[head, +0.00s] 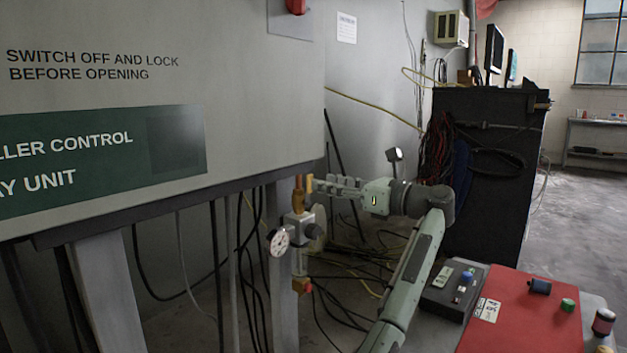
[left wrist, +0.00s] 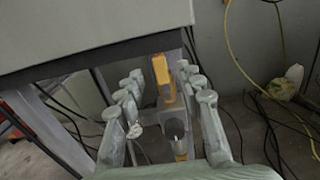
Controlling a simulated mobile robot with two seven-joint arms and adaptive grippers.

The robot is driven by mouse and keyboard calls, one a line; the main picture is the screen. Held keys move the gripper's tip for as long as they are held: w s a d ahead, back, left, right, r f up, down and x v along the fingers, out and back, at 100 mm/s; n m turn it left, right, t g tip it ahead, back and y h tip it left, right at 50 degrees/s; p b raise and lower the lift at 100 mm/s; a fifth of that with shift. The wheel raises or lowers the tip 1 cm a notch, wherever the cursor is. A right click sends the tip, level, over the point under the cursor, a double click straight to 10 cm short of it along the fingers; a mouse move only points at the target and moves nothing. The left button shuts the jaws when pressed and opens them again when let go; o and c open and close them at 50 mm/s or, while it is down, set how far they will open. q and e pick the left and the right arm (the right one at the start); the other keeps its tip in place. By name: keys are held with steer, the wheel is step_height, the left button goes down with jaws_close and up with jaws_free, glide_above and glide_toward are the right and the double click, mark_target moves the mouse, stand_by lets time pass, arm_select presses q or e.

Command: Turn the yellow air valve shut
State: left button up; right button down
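The yellow air valve handle (head: 308,186) stands upright at the top of a metal pipe fitting under the grey control cabinet. It also shows in the left wrist view (left wrist: 162,75), beneath the cabinet's lower edge. My left gripper (head: 316,186) reaches in from the right, its fingertips at the handle. In the left wrist view its fingers (left wrist: 165,84) are spread wide, with the handle between them. Whether either finger touches it I cannot tell. Below the handle are brass fittings, a metal regulator body (head: 297,224) and a round dial gauge (head: 279,240). My right gripper is out of view.
The grey cabinet (head: 240,80) overhangs close above the valve. A cabinet leg (head: 283,300) stands behind the fittings. Loose cables (head: 345,265) hang and lie behind.

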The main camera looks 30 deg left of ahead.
mark_target(311, 179)
arm_select(q)
steer(key=shift+w+a, duration=0.15)
steer(key=shift+a, duration=2.05)
steer(key=shift+c, duration=0.6)
jaws_close()
